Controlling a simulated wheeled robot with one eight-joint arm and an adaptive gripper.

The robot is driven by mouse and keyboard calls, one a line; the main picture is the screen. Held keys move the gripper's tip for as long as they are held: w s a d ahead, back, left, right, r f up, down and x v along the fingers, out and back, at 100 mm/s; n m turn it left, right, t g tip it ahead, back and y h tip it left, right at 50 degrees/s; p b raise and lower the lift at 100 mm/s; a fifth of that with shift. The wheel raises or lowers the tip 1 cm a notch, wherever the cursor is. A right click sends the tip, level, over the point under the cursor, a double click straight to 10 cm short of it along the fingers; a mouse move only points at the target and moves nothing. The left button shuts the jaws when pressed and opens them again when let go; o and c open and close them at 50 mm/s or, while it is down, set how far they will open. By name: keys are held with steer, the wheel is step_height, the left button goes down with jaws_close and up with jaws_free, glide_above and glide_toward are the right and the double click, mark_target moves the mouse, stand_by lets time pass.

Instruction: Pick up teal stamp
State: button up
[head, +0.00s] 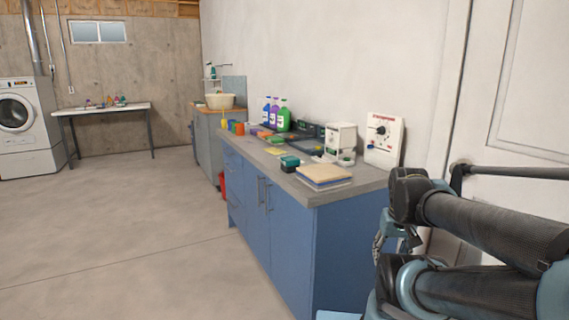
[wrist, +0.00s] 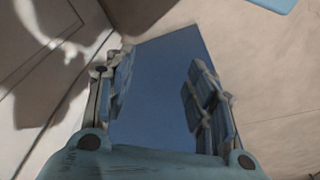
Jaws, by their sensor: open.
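A small teal stamp (head: 289,162) with a dark lower part sits on the grey top of the blue cabinet (head: 325,194), near its front edge. It stands just left of a stack of books or pads. My gripper (head: 382,246) is low beside the cabinet's near end, partly hidden by my own arm, well apart from the stamp. In the wrist view my gripper (wrist: 160,85) is open and empty, its fingers spread in front of a blue cabinet panel (wrist: 160,60). The stamp does not show in the wrist view.
The stack of pads (head: 323,176) lies right of the stamp. Coloured bottles (head: 283,116) and cups (head: 238,128) are farther along. Open floor (head: 150,240) lies left of the cabinet; a white door (head: 510,110) is at right.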

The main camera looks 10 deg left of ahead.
stand_by(0.4)
steer(key=o, duration=0.6)
steer(key=shift+s+r, duration=0.25)
steer(key=shift+r, duration=0.05)
steer(key=shift+o, duration=0.4)
steer(key=w+a+r+n, duration=0.2)
steer(key=w+a+r, duration=0.2)
steer(key=w+r, duration=0.5)
steer(key=shift+r+t+y, duration=0.3)
steer(key=shift+r, duration=0.4)
step_height(320, 180, up, 19)
steer(key=n+y, duration=0.2)
steer(key=n, duration=0.3)
glide_above(291, 158)
steer(key=s+d, duration=0.4)
steer(key=s, duration=0.1)
steer(key=shift+t, duration=0.4)
steer(key=x, duration=1.2)
steer(key=shift+a+x, duration=0.1)
steer(key=shift+x, duration=1.2)
steer(key=shift+a+x, duration=0.15)
steer(key=shift+x, duration=1.15)
